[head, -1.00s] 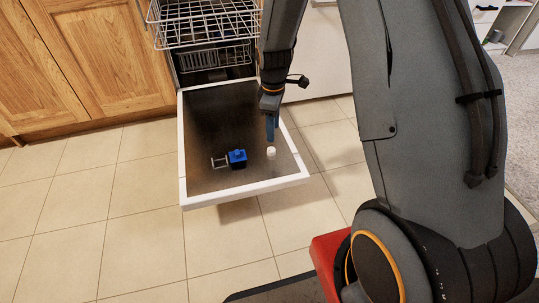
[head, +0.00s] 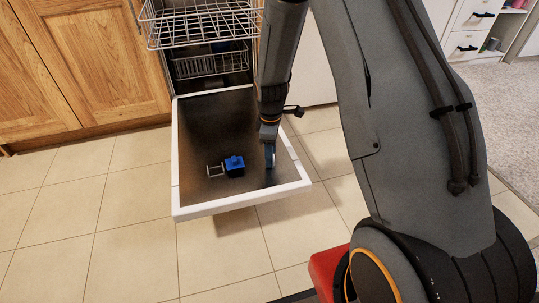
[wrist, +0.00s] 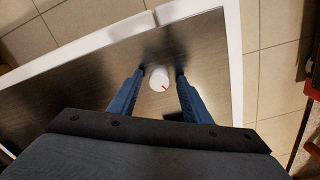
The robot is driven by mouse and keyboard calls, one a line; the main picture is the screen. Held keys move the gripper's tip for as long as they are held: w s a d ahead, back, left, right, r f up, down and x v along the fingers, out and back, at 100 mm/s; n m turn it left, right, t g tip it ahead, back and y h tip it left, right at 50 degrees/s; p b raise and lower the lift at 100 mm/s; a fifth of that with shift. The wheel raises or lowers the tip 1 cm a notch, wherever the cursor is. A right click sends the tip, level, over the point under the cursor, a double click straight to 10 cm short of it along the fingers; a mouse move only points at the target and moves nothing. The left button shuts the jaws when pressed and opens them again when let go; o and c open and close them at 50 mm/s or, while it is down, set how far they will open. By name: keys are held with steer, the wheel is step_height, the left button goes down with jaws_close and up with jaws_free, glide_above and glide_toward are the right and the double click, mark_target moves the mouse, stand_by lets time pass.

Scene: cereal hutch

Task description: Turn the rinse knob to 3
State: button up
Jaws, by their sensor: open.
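The rinse knob (wrist: 159,78) is a small white round knob with a red mark on the dark inner face of the open dishwasher door (head: 205,125). In the wrist view the red mark points toward the lower right; I cannot read any numbers. My gripper (wrist: 154,82) is open, with one blue finger on each side of the knob and a gap on both sides. In the head view my gripper (head: 270,157) is over the right part of the door and hides the knob.
A blue dispenser piece (head: 234,165) with an open flap (head: 214,170) sits on the door left of my gripper. Wire racks (head: 205,25) are above in the dishwasher. Wooden cabinets (head: 100,60) stand at the left. The tiled floor (head: 120,235) in front is clear.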

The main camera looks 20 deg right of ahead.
steer(key=c, duration=1)
steer(key=shift+c, duration=0.2)
steer(key=shift+r+m+p, duration=0.1)
steer(key=shift+m+p, duration=0.2)
steer(key=shift+p, duration=0.2)
steer(key=m+p, duration=0.1)
steer(key=p, duration=0.1)
steer(key=shift+s+r+m+p, duration=0.1)
steer(key=shift+r+m+p, duration=0.05)
steer(key=shift+m+p, duration=0.25)
steer(key=m+p, duration=0.2)
steer(key=p, duration=0.1)
steer(key=shift+a+m, duration=0.1)
steer(key=shift+m, duration=0.2)
steer(key=m+p, duration=0.3)
steer(key=shift+f+m+h+p, duration=0.15)
steer(key=shift+m+p, duration=0.35)
steer(key=shift+m, duration=0.45)
steer(key=shift+f+m+h+p, duration=0.15)
steer(key=shift+m+p, duration=0.3)
steer(key=shift+m, duration=0.5)
steer(key=shift+r, duration=0.1)
